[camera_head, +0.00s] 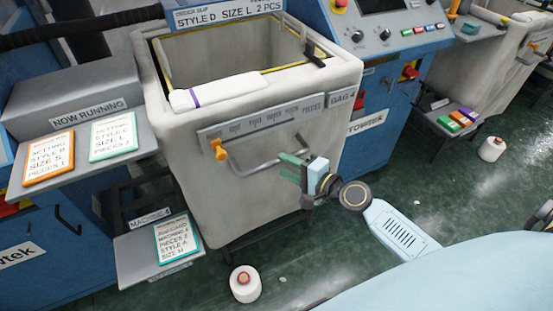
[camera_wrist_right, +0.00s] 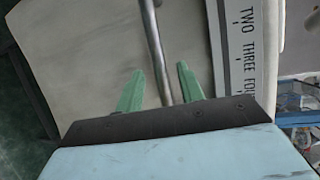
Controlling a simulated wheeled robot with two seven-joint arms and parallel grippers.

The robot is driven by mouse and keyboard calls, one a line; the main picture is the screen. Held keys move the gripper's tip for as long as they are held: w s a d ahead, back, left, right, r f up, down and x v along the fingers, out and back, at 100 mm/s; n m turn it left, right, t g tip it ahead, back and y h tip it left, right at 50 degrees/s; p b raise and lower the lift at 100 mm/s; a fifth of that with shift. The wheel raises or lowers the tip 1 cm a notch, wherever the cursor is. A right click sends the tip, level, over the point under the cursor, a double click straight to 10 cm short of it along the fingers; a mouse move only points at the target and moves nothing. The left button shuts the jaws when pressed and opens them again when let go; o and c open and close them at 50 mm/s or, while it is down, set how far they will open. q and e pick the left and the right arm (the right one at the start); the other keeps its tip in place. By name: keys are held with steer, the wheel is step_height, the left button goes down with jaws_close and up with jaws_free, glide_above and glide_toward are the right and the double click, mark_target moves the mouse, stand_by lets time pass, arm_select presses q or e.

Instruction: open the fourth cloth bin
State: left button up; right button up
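The cloth bin (camera_head: 185,150) is a cream fabric box with an open top and a tag (camera_head: 342,98) reading BAG 4. A grey bar handle (camera_head: 262,165) runs across its front below a number strip (camera_head: 262,115). An orange knob (camera_head: 219,149) sits at the left. My right gripper (camera_head: 290,168) is at the handle's right part. The fingers look open. My left gripper is not in view.
A white bundle with a purple band (camera_head: 215,92) lies on the bin's front rim. A shelf (camera_head: 130,265) with a card is at lower left, and a white cone (camera_head: 245,284) stands on the floor in front. A blue machine (camera_head: 375,130) stands to the right.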

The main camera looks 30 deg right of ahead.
mark_target(280, 163)
steer(key=shift+x, duration=2.1)
jaws_close()
